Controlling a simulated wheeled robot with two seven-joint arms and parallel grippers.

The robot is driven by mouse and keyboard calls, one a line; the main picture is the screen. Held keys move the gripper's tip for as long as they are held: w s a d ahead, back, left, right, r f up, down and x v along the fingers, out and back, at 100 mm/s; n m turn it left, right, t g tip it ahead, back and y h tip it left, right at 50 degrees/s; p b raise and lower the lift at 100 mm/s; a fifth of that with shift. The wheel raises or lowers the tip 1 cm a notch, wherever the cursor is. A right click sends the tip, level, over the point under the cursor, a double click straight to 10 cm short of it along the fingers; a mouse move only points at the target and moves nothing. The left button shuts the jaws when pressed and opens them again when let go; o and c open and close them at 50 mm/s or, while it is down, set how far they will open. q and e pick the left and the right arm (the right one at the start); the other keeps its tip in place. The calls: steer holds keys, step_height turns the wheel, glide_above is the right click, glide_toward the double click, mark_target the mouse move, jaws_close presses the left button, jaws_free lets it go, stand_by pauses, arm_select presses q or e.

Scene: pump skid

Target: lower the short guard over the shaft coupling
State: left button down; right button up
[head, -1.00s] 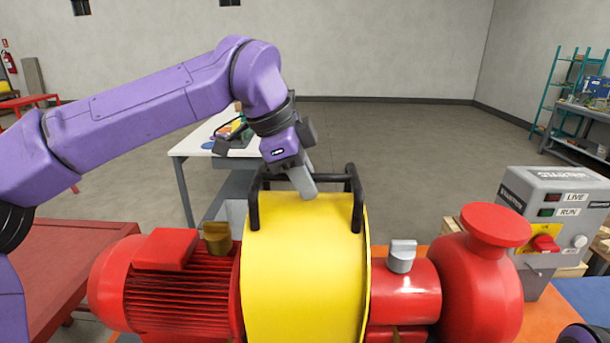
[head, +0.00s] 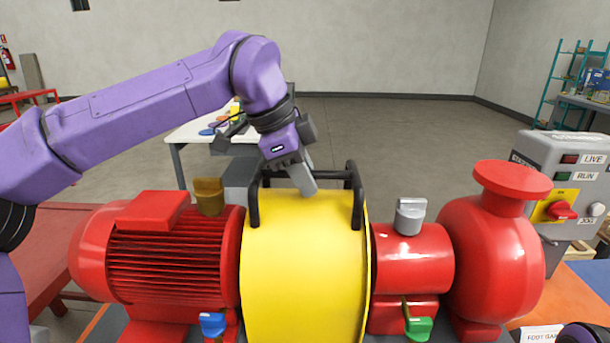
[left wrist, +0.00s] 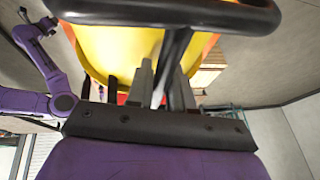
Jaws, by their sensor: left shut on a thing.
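The yellow guard (head: 305,265) fills the middle of the head view, between the red motor (head: 170,260) and the red pump (head: 495,245). It is upright, with two black handle bars on top. My left gripper (head: 303,183) is shut on a handle of the guard; black bar and yellow shell also show close up in the left wrist view (left wrist: 125,45). The shaft coupling is hidden by the guard. The guard's lower edge is out of view, so I cannot tell if it is seated. A purple arm in the left wrist view ends in a small dark gripper (left wrist: 40,25), apparently my right one.
Blue (head: 212,324) and green (head: 418,328) handles sit low at the front. A grey control box (head: 570,180) stands at right, a white table (head: 190,132) behind.

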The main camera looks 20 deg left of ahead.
arm_select(q)
steer(key=shift+f+b, duration=0.3)
steer(key=shift+b, duration=0.25)
stand_by(0.4)
steer(key=c, duration=0.9)
jaws_free()
steer(key=shift+f, duration=0.1)
steer(key=v, duration=1)
steer(key=shift+s+r, duration=0.15)
steer(key=shift+r, duration=0.2)
